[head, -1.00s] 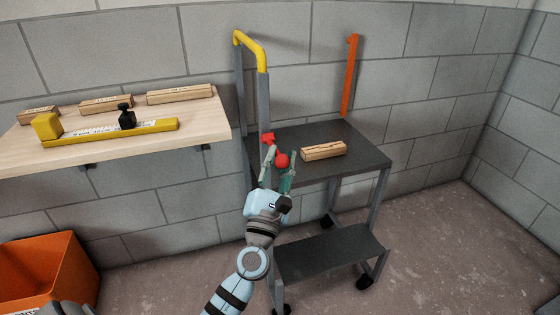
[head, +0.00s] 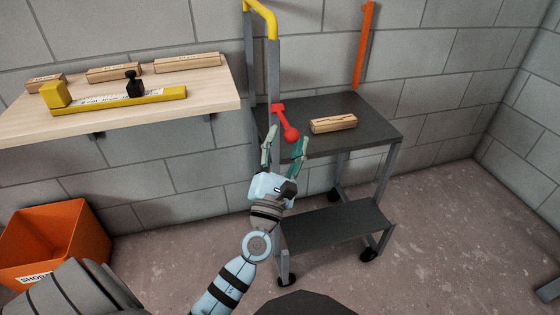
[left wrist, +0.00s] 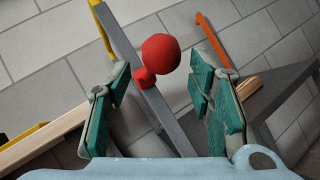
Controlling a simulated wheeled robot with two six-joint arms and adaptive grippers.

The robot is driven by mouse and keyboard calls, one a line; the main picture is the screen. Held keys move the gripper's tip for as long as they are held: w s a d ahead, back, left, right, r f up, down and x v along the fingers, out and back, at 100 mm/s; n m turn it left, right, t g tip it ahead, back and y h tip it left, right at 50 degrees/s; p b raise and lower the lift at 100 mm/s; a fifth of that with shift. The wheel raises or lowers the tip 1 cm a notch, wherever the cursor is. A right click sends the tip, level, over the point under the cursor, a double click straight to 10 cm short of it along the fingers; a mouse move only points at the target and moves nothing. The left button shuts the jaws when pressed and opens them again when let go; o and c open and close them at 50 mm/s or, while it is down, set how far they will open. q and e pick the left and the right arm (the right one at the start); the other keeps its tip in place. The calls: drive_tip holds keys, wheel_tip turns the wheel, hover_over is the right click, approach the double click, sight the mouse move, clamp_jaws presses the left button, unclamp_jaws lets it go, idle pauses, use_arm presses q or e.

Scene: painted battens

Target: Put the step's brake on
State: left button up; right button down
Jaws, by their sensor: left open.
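The platform step (head: 335,220) is a grey two-tread stand with a yellow-topped post (head: 274,75) on its left. Its brake is a red lever with a ball knob (head: 291,134), slanting down to the right from that post. In the left wrist view, the red knob (left wrist: 160,52) shows large, beyond the fingertips and between them across the picture. My left gripper (head: 286,141) is open and empty, with its fingers on either side of the knob; I see no clear contact. Its two green-padded fingers (left wrist: 160,95) stand wide apart in the wrist view. My right gripper is not seen.
A wooden block (head: 333,124) lies on the step's top tread, right of the knob. An orange upright (head: 364,50) stands behind. A wooden shelf (head: 215,95) at left holds battens and a yellow level-like tool (head: 110,103). An orange bin (head: 55,240) stands below.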

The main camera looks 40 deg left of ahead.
use_arm(q)
drive_tip(key=v, duration=0.9)
drive_tip(key=shift+s+f, duration=0.1)
drive_tip(key=shift+f, duration=0.05)
drive_tip(key=shift+c, duration=0.4)
